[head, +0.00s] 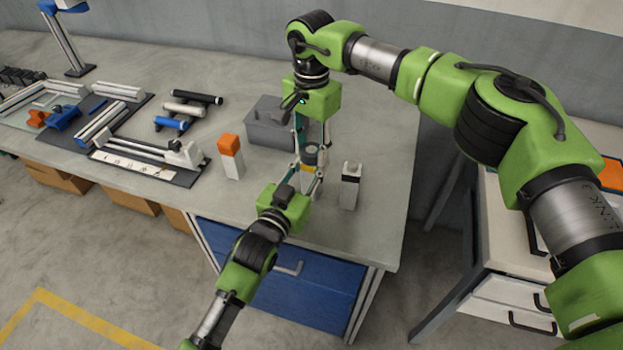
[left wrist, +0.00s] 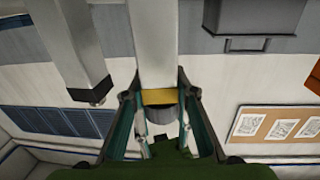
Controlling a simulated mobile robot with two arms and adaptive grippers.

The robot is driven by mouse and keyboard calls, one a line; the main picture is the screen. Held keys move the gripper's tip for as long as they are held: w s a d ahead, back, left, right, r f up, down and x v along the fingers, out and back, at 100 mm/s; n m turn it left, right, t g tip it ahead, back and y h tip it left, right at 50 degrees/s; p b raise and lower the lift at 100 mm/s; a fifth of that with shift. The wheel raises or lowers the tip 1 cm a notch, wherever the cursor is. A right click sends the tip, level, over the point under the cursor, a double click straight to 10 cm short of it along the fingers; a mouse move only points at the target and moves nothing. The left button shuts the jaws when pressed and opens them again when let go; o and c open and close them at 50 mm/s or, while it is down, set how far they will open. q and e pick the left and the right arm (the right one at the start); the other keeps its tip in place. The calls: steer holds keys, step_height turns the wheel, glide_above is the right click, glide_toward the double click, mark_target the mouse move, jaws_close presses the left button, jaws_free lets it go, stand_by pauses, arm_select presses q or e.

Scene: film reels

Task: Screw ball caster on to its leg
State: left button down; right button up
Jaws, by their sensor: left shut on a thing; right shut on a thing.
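A pale leg (head: 308,184) stands upright near the front of the table, with a yellow band and the dark ball caster (head: 311,155) at its top. My left gripper (head: 306,181) reaches in from the front and is shut on the leg. In the left wrist view, which looks upside down, the leg (left wrist: 157,45) runs down from the top to its yellow band and the dark caster (left wrist: 162,113). My right gripper (head: 311,160) points down from above and is shut on the caster. The caster meets the leg; how far it is threaded on is hidden.
A white post with an orange top (head: 230,155) stands to the left, and one with a dark top (head: 350,185) to the right. A grey box (head: 270,124) sits behind. Tubes (head: 190,108) and dark mats with parts lie further left. The table's right edge is close.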

steer(key=m, duration=1.1)
steer(key=shift+m, duration=0.4)
steer(key=m, duration=0.5)
steer(key=shift+f+m, duration=0.1)
steer(key=shift+m, duration=0.2)
steer(key=m, duration=0.5)
steer(key=shift+m, duration=0.3)
steer(key=m, duration=0.5)
steer(key=shift+m, duration=0.3)
steer(key=m, duration=0.5)
steer(key=shift+m, duration=0.4)
steer(key=m, duration=0.5)
steer(key=shift+f+m, duration=0.1)
steer(key=shift+m, duration=0.2)
steer(key=m, duration=0.5)
steer(key=o, duration=1.3)
